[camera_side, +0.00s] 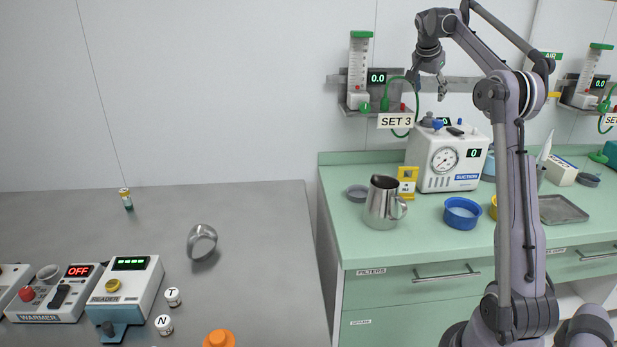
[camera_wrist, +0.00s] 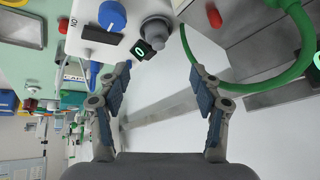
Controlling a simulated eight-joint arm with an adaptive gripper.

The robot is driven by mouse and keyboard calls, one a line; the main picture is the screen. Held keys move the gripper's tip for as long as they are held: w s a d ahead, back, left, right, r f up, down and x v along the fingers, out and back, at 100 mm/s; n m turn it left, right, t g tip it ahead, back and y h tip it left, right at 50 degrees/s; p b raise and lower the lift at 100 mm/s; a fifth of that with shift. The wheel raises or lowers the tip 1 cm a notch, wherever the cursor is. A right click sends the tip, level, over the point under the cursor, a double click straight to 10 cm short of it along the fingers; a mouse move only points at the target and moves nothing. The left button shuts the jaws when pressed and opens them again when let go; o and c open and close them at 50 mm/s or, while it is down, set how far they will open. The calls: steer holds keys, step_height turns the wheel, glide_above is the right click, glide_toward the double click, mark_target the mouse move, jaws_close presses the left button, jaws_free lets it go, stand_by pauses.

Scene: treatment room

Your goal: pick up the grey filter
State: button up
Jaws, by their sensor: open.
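A low grey round piece (camera_side: 357,192) lies on the green counter, left of the metal jug; it looks like a grey filter. A similar grey round piece (camera_side: 588,180) lies farther right on the counter, behind the tray; I cannot tell which one is the grey filter. My gripper (camera_side: 429,88) is open and empty, high above the suction unit (camera_side: 463,165). In the wrist view its two blue-padded fingers (camera_wrist: 160,75) stand apart with nothing between them. No grey filter can be made out in the wrist view.
The green counter (camera_side: 350,250) also holds a metal jug (camera_side: 380,205), a yellow box (camera_side: 407,181), a blue round container (camera_side: 462,213) and a metal tray (camera_side: 562,209). A wall flowmeter (camera_side: 359,80) with a green hose is close to my gripper. The grey table (camera_side: 90,225) is at left.

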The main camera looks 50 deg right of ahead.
mark_target(430, 113)
steer(key=x, duration=0.4)
steer(key=shift+f, duration=0.1)
steer(key=shift+s+x, duration=0.1)
steer(key=shift+x, duration=1.25)
steer(key=shift+s+x, duration=0.15)
steer(key=shift+x, duration=1.15)
steer(key=shift+a+f, duration=0.1)
steer(key=c, duration=1)
